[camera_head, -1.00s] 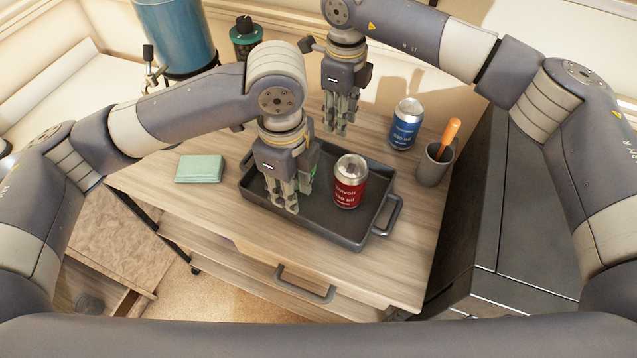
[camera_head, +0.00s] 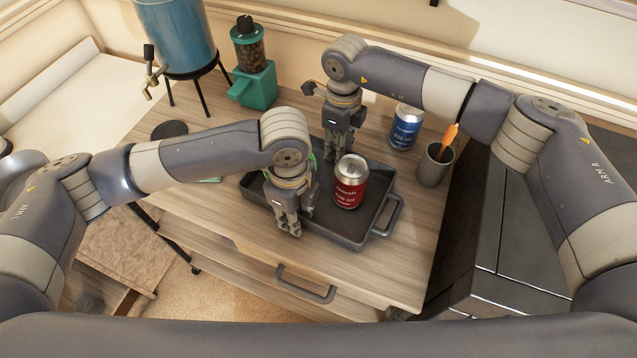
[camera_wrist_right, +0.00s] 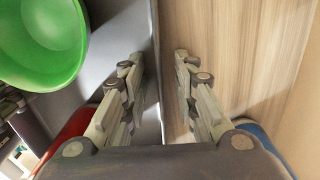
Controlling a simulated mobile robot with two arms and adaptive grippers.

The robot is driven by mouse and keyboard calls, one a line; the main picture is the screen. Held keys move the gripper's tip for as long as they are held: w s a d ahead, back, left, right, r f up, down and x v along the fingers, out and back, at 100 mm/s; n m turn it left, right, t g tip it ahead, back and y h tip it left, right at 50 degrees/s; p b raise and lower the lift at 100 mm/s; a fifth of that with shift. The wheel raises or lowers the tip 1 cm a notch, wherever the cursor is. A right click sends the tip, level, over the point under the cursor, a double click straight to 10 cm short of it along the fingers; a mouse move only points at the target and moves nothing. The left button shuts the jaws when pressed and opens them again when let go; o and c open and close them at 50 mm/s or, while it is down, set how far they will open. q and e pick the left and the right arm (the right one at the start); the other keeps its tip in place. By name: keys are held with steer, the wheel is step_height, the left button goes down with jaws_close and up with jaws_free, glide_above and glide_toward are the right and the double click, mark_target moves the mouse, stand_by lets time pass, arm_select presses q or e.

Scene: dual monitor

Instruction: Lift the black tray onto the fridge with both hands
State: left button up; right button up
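The black tray (camera_head: 328,222) lies flat on the wooden table. A red can (camera_head: 350,183) stands upright in it. A green bowl (camera_wrist_right: 42,40) shows over the tray in the right wrist view; the left arm hides most of it in the head view. My left gripper (camera_head: 289,229) points down at the tray's front wall, fingers apart, with nothing visibly clamped. My right gripper (camera_head: 338,156) points down at the back wall. In the right wrist view its open fingers (camera_wrist_right: 153,65) lie either side of the tray's rim. A dark grey cabinet, possibly the fridge (camera_head: 540,225), stands at right.
A blue can (camera_head: 405,127) and a grey mug (camera_head: 435,166) with an orange-handled item stand right of the tray. A green-based jar dispenser (camera_head: 252,75) and a blue drink dispenser (camera_head: 178,35) stand behind. A drawer handle (camera_head: 305,287) sticks out at the table's front.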

arm_select(q)
jaws_close()
arm_select(e)
jaws_close()
arm_select(q)
steer(key=shift+w+r, duration=0.1)
steer(key=shift+r, duration=0.05)
arm_select(e)
steer(key=shift+w+r, duration=0.1)
steer(key=shift+r, duration=0.1)
